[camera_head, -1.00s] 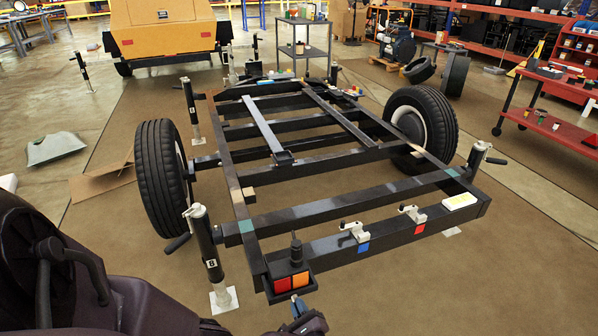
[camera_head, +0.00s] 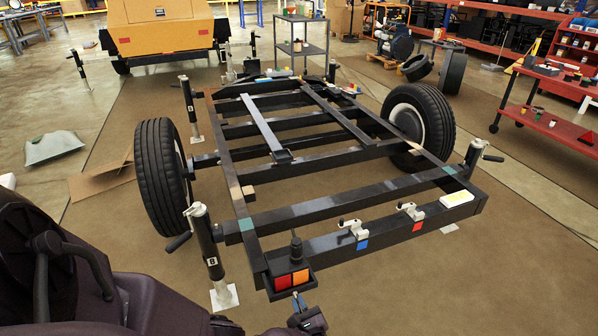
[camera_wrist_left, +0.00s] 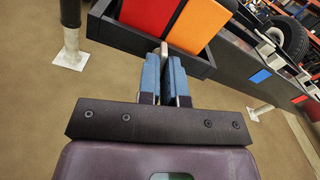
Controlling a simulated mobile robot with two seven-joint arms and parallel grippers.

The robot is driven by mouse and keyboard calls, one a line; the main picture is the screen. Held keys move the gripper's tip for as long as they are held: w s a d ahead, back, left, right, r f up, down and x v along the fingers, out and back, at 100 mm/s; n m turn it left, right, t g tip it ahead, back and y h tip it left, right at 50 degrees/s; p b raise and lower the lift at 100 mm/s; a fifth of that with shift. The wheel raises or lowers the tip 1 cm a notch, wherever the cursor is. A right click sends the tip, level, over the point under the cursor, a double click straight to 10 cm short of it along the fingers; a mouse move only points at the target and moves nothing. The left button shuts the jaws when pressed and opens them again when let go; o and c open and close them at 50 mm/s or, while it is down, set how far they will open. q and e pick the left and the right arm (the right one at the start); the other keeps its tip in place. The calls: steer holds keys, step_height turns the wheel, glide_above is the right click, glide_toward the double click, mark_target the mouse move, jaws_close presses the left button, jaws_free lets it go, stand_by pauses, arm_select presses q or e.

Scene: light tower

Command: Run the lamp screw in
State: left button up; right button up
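The tail lamp (camera_head: 292,280), red and orange in a black box, sits at the near left corner of the black trailer frame (camera_head: 380,232). It fills the top of the left wrist view (camera_wrist_left: 172,20). My left gripper (camera_head: 299,299) is just below and in front of the lamp box. Its blue fingers (camera_wrist_left: 164,62) are close together around a thin pale metal piece, apparently the lamp screw (camera_wrist_left: 164,47), whose end is at the box's lower edge. Most of the piece is hidden between the fingers. My right gripper is not in view.
A dark upright knobbed piece (camera_head: 296,247) stands behind the lamp. Two pale clamps (camera_head: 354,231) sit on the front beam, with a white-yellow block (camera_head: 457,199) at its right end. A jack stand (camera_head: 208,245) is left of the lamp. Floor to the front right is clear.

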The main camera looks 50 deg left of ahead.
arm_select(q)
steer(key=o, duration=0.4)
steer(key=shift+o, duration=0.2)
steer(key=v, duration=1.1)
steer(key=shift+p, duration=0.4)
